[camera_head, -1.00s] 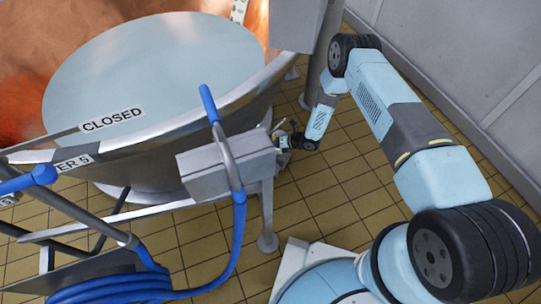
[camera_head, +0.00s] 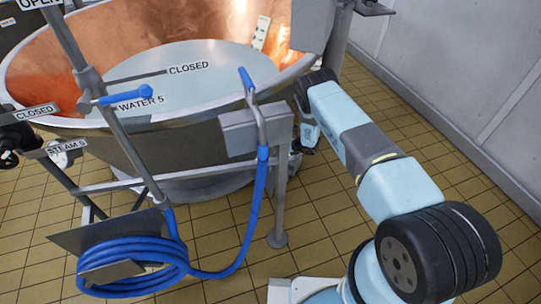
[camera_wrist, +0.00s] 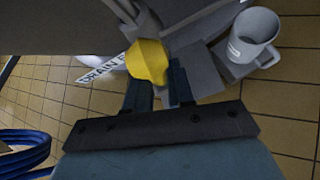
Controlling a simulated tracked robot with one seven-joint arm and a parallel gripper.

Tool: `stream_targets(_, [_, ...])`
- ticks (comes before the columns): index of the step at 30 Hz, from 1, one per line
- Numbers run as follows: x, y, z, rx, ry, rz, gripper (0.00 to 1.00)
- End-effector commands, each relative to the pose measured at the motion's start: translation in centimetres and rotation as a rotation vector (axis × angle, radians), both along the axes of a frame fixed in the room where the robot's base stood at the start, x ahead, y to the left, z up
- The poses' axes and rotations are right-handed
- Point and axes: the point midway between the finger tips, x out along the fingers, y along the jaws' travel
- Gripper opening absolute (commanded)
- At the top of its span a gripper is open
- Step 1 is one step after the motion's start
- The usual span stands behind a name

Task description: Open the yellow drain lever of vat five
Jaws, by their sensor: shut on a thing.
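The vat (camera_head: 190,125) is a wide copper-lined bowl with a steel outside, holding pale liquid. The yellow drain lever (camera_wrist: 148,62) shows in the wrist view, below the dark underside of the vat, beside a white label (camera_wrist: 100,71) that reads DRAIN and is partly covered. My gripper (camera_wrist: 158,80) has its two dark fingers at the lever's yellow knob, one on each side, and is shut on it. In the head view the lever is hidden, and the end of my arm (camera_head: 309,128) is low at the vat's right side, partly behind the grey box.
A grey box (camera_head: 252,130) with a blue-handled hose (camera_head: 257,195) stands at the vat's front. Coiled hose (camera_head: 135,265) hangs at front left. A grey mug (camera_wrist: 252,36) is near the lever. A wall (camera_head: 480,70) bounds the right side.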

Motion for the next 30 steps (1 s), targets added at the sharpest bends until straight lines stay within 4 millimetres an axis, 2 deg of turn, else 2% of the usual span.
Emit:
stream_targets(1, [0.2,-1.0,-0.4,-0.027,-0.008,-0.009,0.00])
stream_targets(27, [1.5,-1.2,0.6,-0.075,-0.096,-0.021,0.00])
stream_targets(28, [1.6,-1.2,0.6,-0.075,-0.097,-0.022,0.24])
stream_targets(30, [1.6,-1.2,0.6,-0.075,-0.097,-0.022,0.30])
